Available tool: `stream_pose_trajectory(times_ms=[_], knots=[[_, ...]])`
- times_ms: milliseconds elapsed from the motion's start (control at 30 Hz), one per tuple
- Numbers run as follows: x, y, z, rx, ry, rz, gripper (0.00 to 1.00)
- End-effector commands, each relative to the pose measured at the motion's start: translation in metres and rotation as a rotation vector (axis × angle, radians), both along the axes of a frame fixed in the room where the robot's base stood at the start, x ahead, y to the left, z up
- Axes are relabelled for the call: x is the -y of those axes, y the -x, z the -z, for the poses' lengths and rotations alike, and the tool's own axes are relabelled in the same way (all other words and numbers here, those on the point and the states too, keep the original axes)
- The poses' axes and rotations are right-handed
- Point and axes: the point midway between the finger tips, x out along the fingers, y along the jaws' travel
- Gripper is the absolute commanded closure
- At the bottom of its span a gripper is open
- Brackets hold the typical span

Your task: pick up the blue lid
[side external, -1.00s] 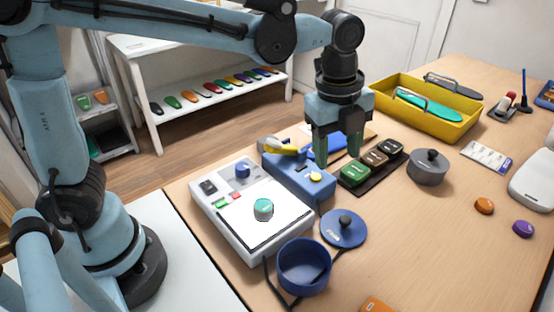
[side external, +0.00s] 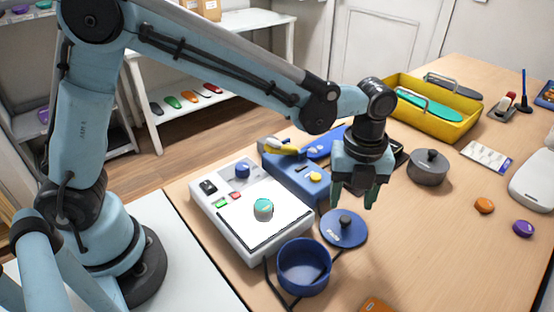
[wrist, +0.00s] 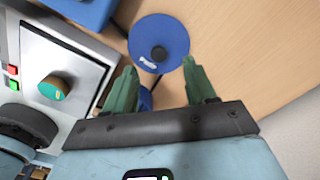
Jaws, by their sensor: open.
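The blue lid (side external: 343,229) is a round disc with a dark knob, lying flat on the wooden table beside the blue pot (side external: 304,268). In the wrist view the lid (wrist: 172,36) shows just beyond my fingertips, with its knob roughly in line with the gap between them. My gripper (side external: 353,200) is open and empty, pointing down above the lid. Its green fingers (wrist: 160,72) stand apart with nothing between them. The fingers look clear of the knob, though the exact height is hard to tell. The pot is mostly hidden behind a finger in the wrist view.
The white hot plate unit (side external: 262,238) with a teal-topped knob stands left of the lid. A blue device (side external: 292,178) is behind it. A grey lidded pot (side external: 428,172) stands to the right. The yellow tray (side external: 462,130) is at the back.

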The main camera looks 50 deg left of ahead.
Motion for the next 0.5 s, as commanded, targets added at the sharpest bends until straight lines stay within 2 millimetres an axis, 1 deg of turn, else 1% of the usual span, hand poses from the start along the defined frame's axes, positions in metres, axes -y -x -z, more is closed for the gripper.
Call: stream_pose_trajectory(times_ms=[300, 400, 500], knots=[[-0.001, 0.002, 0.039, 0.0, 0.0, -0.001, 0.44], [-0.001, 0.002, 0.047, 0.001, 0.001, 0.0, 0.44], [-0.001, 0.002, 0.05, 0.001, 0.001, 0.0, 0.44]])
